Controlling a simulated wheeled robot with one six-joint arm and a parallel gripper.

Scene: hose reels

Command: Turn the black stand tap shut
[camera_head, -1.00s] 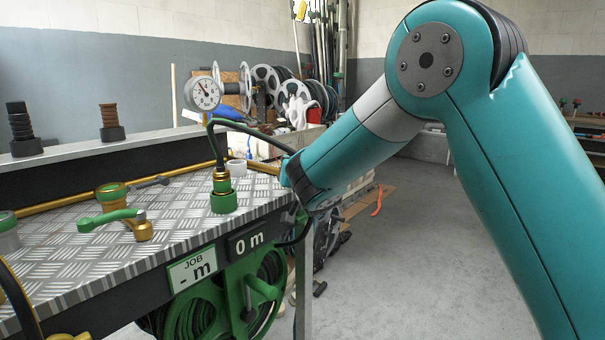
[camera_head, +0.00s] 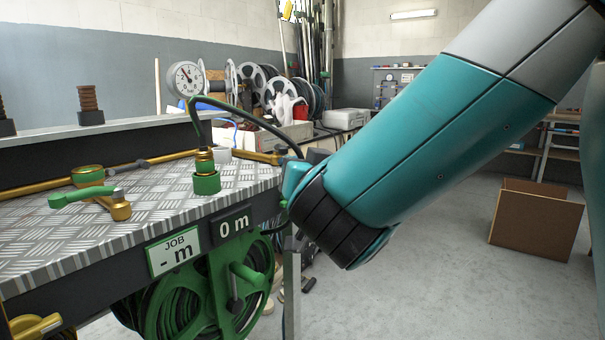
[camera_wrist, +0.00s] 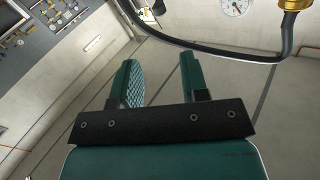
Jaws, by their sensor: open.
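A tap with a dark lever (camera_head: 128,166) lies by the brass pipe at the back of the metal bench; it may be the black stand tap, but I cannot be sure. Its lever points sideways, up to the right. In front of it is a brass tap with a green handle (camera_head: 84,197). In the wrist view my gripper (camera_wrist: 158,64) is open, with its two teal fingers apart and nothing between them. In the head view my forearm reaches to the bench's right end and the fingers cannot be made out. No tap handle shows in the wrist view.
A black hose rises from a green-based brass coupling (camera_head: 206,182) and arches right, near my wrist. A round gauge (camera_head: 185,78) stands behind. A cardboard box (camera_head: 537,220) stands on open floor at right.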

